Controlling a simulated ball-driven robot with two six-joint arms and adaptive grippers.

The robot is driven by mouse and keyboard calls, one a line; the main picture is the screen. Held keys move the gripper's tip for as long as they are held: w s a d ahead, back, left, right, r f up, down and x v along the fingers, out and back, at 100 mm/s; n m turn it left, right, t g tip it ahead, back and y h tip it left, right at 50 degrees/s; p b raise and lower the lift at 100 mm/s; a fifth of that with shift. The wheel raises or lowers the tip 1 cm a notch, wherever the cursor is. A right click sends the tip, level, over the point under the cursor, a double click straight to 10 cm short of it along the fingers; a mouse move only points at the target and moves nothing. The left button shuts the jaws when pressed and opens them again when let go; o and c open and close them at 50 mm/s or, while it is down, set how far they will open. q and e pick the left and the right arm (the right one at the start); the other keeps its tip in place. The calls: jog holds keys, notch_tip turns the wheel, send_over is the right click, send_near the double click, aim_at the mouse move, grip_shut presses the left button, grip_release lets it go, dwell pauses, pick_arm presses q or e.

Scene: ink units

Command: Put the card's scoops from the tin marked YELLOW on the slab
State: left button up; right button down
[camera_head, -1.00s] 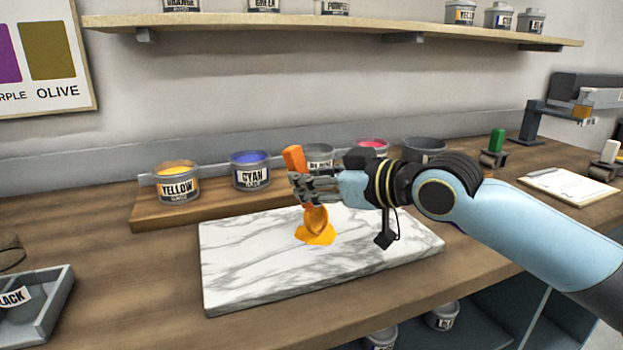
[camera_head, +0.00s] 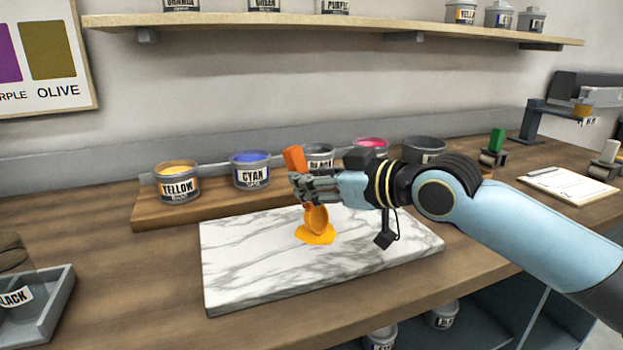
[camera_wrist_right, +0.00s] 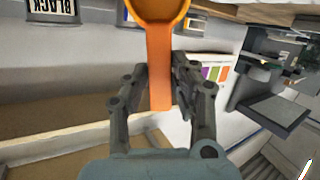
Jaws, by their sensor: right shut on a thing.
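My right gripper (camera_head: 312,186) is shut on the orange handle of a scoop (camera_head: 293,158) above the marble slab (camera_head: 250,262). The scoop's bowl (camera_head: 317,219) hangs below the fingers, tilted, over a patch of yellow-orange ink (camera_head: 318,236) on the slab. The right wrist view shows the handle (camera_wrist_right: 159,70) between the two fingers (camera_wrist_right: 160,100). The tin marked YELLOW (camera_head: 177,185) stands open at the left of the wooden riser, with yellow-orange ink in it. My left gripper is out of view. The card with the scoop count cannot be made out.
A grey tray (camera_head: 50,312) is at the lower left. A clipboard (camera_head: 568,186) lies at right.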

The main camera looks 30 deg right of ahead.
aim_at(300, 152)
notch_tip(300, 152, up, 5)
jog(key=p, duration=0.5)
jog(key=shift+r, duration=0.1)
dwell(0.4)
